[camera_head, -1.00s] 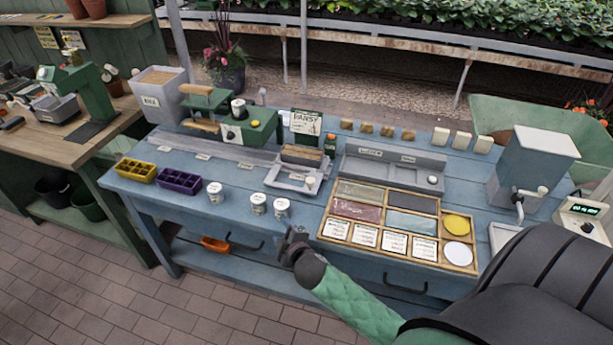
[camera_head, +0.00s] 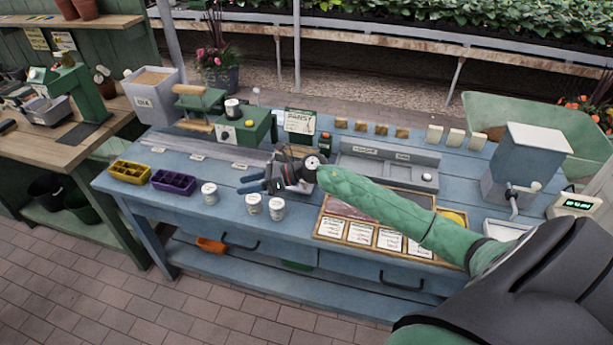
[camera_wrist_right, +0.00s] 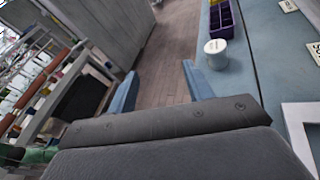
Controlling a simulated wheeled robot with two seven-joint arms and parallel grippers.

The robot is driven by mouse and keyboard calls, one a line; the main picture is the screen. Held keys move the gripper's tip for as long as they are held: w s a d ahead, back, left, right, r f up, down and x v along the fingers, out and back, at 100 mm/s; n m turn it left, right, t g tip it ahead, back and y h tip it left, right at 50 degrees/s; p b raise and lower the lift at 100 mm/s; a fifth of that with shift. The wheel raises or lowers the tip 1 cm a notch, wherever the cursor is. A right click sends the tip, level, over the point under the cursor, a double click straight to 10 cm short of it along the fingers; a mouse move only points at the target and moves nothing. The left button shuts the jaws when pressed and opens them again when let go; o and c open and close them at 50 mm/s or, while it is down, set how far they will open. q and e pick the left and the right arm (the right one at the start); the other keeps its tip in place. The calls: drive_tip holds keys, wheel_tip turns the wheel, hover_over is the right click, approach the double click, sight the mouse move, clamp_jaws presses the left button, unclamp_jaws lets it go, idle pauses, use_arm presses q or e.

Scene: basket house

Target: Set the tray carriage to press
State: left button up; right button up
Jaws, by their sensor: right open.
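The pale tray carriage (camera_head: 303,187) is at the right end of the grey rail (camera_head: 200,150) on the blue bench, largely hidden behind my right wrist. I cannot tell whether the gripper or wrist touches the carriage. My left gripper is out of view.
White pots (camera_head: 253,204) stand along the bench front, close to the fingers; one also shows in the wrist view (camera_wrist_right: 216,54). Yellow (camera_head: 130,172) and purple (camera_head: 173,182) cell trays are farther left. A wooden card tray (camera_head: 360,231) lies under my forearm.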

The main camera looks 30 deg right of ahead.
drive_tip(key=d+f+n+g+h, duration=0.1)
drive_tip(key=d+n+g+h, duration=0.7)
drive_tip(key=d, duration=1.5)
drive_tip(key=shift+t+h, duration=0.6)
drive_tip(key=shift+t, duration=0.1)
drive_tip(key=p+x, duration=0.3)
drive_tip(key=x, duration=0.2)
drive_tip(key=shift+a+f, duration=0.25)
use_arm(q)
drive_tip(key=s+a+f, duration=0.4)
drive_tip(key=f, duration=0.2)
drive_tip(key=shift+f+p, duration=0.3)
drive_tip(key=shift+p, duration=0.1)
use_arm(e)
drive_tip(key=shift+x, duration=0.85)
drive_tip(key=shift+w, duration=0.1)
drive_tip(key=shift+c, duration=0.2)
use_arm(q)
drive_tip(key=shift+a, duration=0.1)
use_arm(e)
clamp_jaws()
